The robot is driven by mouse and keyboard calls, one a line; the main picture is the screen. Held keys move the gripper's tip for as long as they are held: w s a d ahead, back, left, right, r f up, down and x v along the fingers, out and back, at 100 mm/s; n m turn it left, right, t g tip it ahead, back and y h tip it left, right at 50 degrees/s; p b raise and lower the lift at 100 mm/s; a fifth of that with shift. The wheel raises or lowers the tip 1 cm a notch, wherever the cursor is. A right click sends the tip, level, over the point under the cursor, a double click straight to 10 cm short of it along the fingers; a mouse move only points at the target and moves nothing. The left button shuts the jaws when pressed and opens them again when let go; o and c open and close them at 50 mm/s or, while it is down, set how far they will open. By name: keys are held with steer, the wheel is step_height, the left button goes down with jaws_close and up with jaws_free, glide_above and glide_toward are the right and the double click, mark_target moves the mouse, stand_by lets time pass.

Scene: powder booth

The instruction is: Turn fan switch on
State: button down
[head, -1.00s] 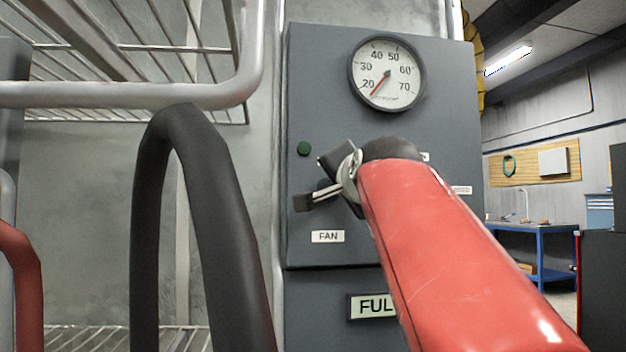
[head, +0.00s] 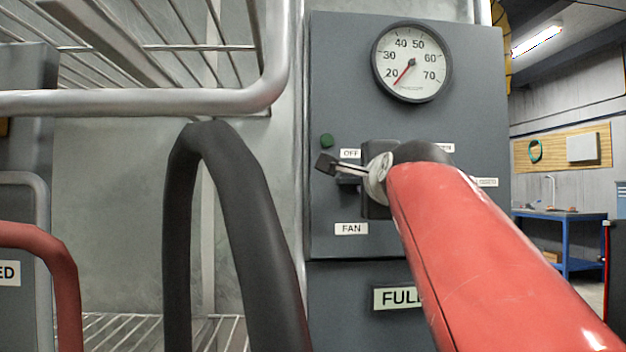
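The fan switch's place is on the grey control panel (head: 335,90), between a white OFF label (head: 350,154) and a white FAN label (head: 351,229). A small dark piece (head: 347,182) shows there, probably the switch; its position cannot be read. My gripper (head: 338,168) is in front of this spot, at the end of my red arm. One dark fingertip with a pale metal link sticks out to the left, just below the OFF label. The other finger is not clearly visible, so the opening and any contact with the switch cannot be judged.
A round dial gauge (head: 411,62) and a green button (head: 326,141) are on the panel. A metal wire rack (head: 150,102) juts in at upper left. A blue workbench (head: 563,230) is far right.

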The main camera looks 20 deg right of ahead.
stand_by(0.4)
steer(key=c, duration=1.5)
jaws_free()
steer(key=shift+o, duration=0.2)
steer(key=b+v, duration=0.1)
steer(key=v, duration=0.6)
steer(key=shift+s, duration=0.4)
steer(key=shift+a, duration=0.15)
